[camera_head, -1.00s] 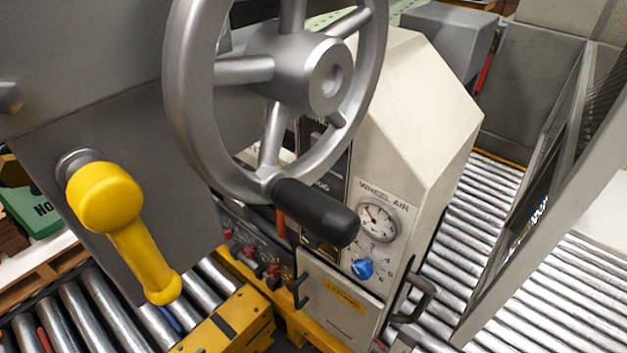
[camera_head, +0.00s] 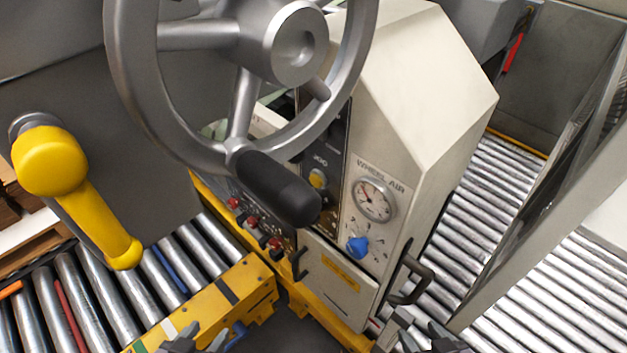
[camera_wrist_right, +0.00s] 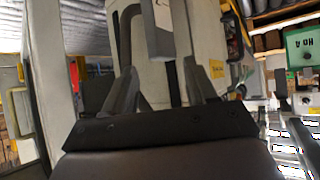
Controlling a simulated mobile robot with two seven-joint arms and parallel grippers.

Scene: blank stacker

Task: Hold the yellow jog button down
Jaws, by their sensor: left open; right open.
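The yellow jog button (camera_head: 317,179) sits on the dark panel under a "JOG" label, in the head view. It is small, and the black handle (camera_head: 275,188) of the handwheel (camera_head: 240,110) is just in front of it and to its left. My left gripper (camera_head: 197,340) shows only its tips at the bottom edge, open and well below the button. My right gripper (camera_head: 426,336) is at the bottom edge, right of the cabinet door, open and apart from the button. In the right wrist view its fingers (camera_wrist_right: 162,88) are spread with nothing held between them.
A blue knob (camera_head: 357,247) and a "WHEEL AIR" gauge (camera_head: 374,199) are right of the button. Red buttons (camera_head: 256,232) line the lower left panel. A yellow crank lever (camera_head: 90,205) hangs at left. A dark door handle (camera_head: 411,281) projects at right.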

